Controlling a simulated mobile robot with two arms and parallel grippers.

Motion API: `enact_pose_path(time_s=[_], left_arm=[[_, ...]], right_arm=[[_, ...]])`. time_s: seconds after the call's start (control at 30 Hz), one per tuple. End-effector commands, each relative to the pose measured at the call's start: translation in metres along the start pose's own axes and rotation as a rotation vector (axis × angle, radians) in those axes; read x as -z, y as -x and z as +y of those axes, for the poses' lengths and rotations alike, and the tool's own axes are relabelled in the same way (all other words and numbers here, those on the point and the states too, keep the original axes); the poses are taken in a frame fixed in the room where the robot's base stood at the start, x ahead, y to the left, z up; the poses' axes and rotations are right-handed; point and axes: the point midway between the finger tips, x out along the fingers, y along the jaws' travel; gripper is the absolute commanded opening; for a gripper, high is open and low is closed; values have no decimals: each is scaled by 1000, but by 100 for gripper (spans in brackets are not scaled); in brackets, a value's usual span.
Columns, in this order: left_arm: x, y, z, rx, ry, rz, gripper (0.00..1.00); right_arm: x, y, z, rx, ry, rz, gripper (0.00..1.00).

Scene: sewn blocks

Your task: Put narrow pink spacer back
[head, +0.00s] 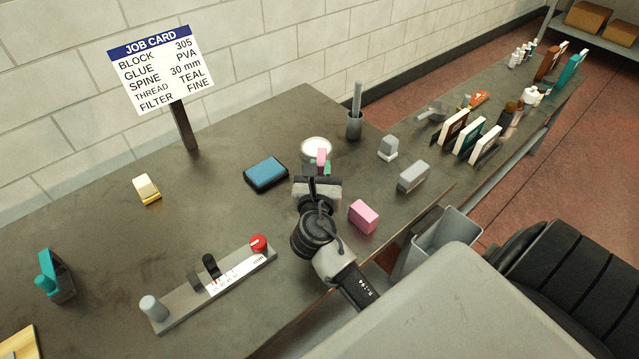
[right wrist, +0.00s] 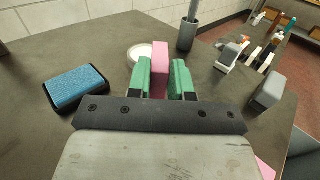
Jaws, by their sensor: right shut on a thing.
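The narrow pink spacer (head: 321,156) is held upright between the green fingertips of my right gripper (head: 320,167). In the right wrist view the gripper (right wrist: 161,80) is shut on the spacer (right wrist: 159,66), which stands out beyond the fingertips. A round white dish (head: 316,146) lies just behind the spacer; I cannot tell how high the spacer is above the table. A wider pink block (head: 363,217) rests on the table to the right of my right arm. Its corner shows in the right wrist view (right wrist: 265,168). My left gripper is out of view.
A blue pad (head: 266,174) lies left of the gripper. A grey block (head: 412,177), a grey stepped piece (head: 388,148) and a dark cup (head: 354,126) stand right. A ruler fixture (head: 215,286) with a red knob lies in front. The table (head: 215,210) is clear around the pad.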

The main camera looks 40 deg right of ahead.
Motion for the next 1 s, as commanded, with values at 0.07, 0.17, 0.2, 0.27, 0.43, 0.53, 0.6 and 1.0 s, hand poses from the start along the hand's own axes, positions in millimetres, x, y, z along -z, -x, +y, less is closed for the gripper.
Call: enact_pose_path(time_s=[0.07,0.17,0.2,0.27,0.43,0.53,0.6,1.0], left_arm=[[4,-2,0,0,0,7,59],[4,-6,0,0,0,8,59],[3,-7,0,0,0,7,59],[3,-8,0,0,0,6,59],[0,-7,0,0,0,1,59],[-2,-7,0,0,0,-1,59],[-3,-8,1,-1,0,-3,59],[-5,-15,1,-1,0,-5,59]], right_arm=[[9,0,1,0,4,2,0],[26,0,1,0,5,3,0],[31,0,1,0,4,3,0],[37,0,1,0,3,2,0],[40,0,1,0,1,1,0],[40,0,1,0,1,1,0],[41,0,0,0,1,1,0],[53,0,0,0,2,0,0]])
